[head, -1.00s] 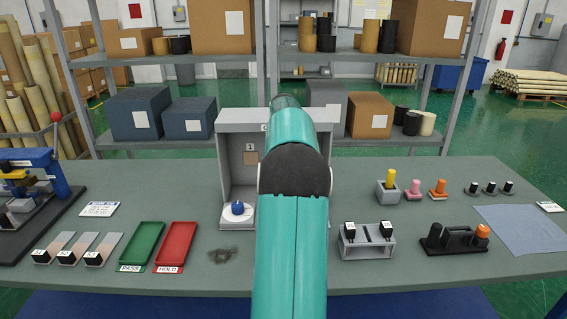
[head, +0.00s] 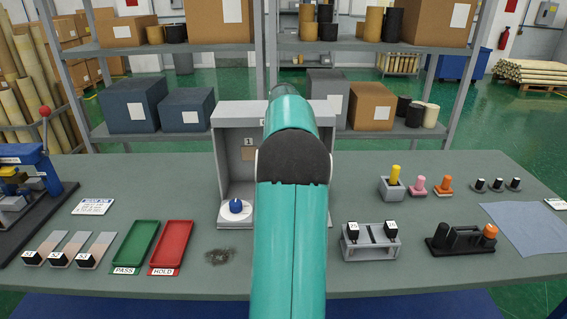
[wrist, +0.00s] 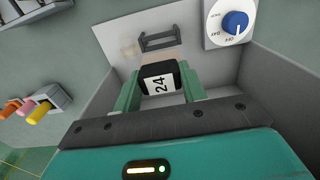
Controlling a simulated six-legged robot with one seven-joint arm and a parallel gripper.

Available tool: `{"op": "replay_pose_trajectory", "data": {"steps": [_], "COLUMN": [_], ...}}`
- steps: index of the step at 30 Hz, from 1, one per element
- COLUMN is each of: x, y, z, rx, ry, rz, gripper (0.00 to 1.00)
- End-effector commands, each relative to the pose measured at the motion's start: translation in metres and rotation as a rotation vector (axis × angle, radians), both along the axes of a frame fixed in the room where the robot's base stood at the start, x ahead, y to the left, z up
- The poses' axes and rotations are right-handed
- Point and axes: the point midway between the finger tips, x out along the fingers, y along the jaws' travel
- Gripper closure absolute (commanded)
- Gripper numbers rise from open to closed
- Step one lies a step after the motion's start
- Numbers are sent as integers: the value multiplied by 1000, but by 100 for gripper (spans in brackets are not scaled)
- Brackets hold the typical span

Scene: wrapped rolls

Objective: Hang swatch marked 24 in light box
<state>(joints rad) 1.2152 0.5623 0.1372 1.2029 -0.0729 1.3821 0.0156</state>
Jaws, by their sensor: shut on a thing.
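My gripper (wrist: 160,92) is shut on the black block of the swatch marked 24 (wrist: 161,79), whose label faces the wrist camera. A thin tan strip of the swatch shows just beyond the block. The grey light box (head: 229,160) stands at the table's middle back; its pale inside (wrist: 113,39) fills much of the wrist view. A dark bracket (wrist: 163,40) shows inside it, apart from the block. A blue knob (head: 236,206) on a white dial sits at the box's lower left front; it also shows in the wrist view (wrist: 236,22). My arm hides the gripper in the head view.
Several swatches (head: 62,247) lie at left near a green PASS tray (head: 136,243) and a red HOLD tray (head: 172,243). At right are a grey rack (head: 370,250) with two black-topped pieces, coloured stoppers (head: 418,185), a black holder (head: 461,243) and a blue cloth (head: 527,228).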

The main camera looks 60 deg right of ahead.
Motion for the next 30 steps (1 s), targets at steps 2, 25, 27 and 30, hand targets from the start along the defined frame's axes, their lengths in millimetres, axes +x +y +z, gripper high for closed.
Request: {"op": "replay_pose_trajectory", "data": {"steps": [2, 25, 27, 30], "x": [0, 1, 1, 1], "y": [2, 0, 0, 0], "z": [1, -47, -47, -47], "rx": [-2, -3, -3, -3], "ry": [2, 1, 1, 1], "rz": [1, 1, 1, 1], "gripper": [89, 89, 89, 89]}}
